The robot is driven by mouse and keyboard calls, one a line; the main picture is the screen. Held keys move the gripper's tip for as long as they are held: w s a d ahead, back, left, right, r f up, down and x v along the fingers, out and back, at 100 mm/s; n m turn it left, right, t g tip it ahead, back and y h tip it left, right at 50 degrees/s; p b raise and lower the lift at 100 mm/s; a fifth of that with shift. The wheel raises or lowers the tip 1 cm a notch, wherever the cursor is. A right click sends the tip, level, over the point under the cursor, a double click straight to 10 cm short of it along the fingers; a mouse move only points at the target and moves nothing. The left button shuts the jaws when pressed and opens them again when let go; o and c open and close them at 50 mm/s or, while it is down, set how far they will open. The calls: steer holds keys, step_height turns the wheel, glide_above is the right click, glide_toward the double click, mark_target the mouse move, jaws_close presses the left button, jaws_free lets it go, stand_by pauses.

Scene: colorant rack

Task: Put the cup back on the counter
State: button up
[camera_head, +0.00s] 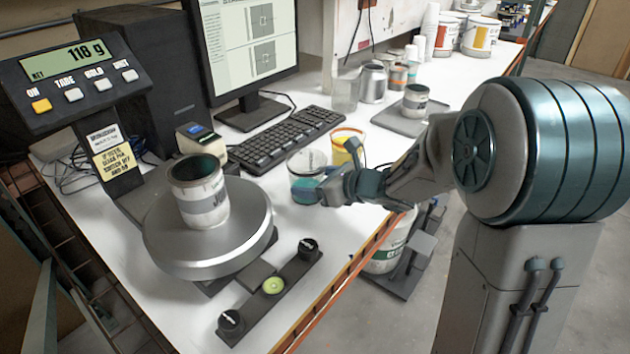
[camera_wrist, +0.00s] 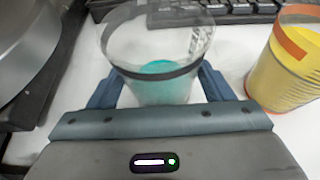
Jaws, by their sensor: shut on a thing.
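A clear cup (camera_head: 306,178) with teal colorant in its lower part is beside the scale on the white counter (camera_head: 345,228). It looks upright. My gripper (camera_head: 335,187) is shut on the cup from the right in the head view. In the wrist view the cup (camera_wrist: 158,50) stands between the two fingers of my gripper (camera_wrist: 157,88), one on each side. A dark band rings the cup. The cup's base is partly hidden by the gripper, and I cannot tell whether it touches the counter.
A yellow cup (camera_head: 347,147) stands close behind, also at right in the wrist view (camera_wrist: 290,65). The scale's round plate (camera_head: 165,240) holds a can (camera_head: 199,190); its display (camera_head: 68,61) reads 118 g. A keyboard (camera_head: 286,138) lies behind. The counter's orange front edge (camera_head: 375,240) is near.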

steer(key=shift+f+b, duration=0.2)
steer(key=shift+b, duration=0.1)
steer(key=o, duration=1.1)
steer(key=shift+r, duration=0.15)
